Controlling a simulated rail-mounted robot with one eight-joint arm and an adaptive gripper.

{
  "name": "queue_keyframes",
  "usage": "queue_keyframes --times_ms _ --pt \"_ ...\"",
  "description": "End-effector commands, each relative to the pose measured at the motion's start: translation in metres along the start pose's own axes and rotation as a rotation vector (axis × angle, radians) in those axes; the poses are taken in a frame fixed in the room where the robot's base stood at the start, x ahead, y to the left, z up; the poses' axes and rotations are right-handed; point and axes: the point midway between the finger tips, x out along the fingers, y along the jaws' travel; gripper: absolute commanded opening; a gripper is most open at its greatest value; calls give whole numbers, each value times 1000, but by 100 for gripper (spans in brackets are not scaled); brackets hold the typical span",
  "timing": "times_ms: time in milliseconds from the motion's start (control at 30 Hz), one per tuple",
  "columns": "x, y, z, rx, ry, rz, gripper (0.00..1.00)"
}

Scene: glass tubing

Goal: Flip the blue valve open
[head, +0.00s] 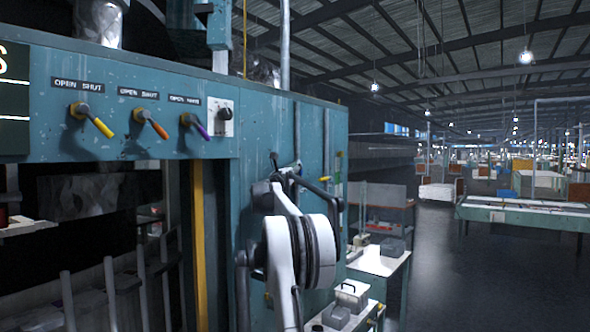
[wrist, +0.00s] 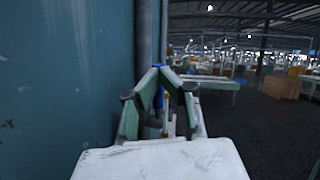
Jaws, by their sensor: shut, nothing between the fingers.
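In the wrist view my gripper (wrist: 161,69) is shut, with its green-grey fingers meeting at the tips and nothing held. A narrow blue piece (wrist: 158,99) shows through the gap between the finger links. It may be the blue valve, but I cannot tell its shape or position. In the head view my white arm is folded in front of the right side of the teal machine (head: 225,95). No clearly blue valve handle shows there. The panel carries a yellow-handled valve (head: 103,127), an orange-handled valve (head: 158,129) and a purple-handled valve (head: 202,130).
Vertical pipes (wrist: 145,40) run along the teal wall (wrist: 65,80), close to the left of my gripper in the wrist view. A bench with grey boxes (head: 380,260) stands low to the right of the machine. Open floor (head: 450,270) lies farther right.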

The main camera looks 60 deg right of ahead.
Motion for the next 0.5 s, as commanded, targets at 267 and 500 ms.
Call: queue_keyframes --times_ms 267,500 --pt "10 -2 2 0 0 0 0" --pt "14 -3 3 0 0 0 0"
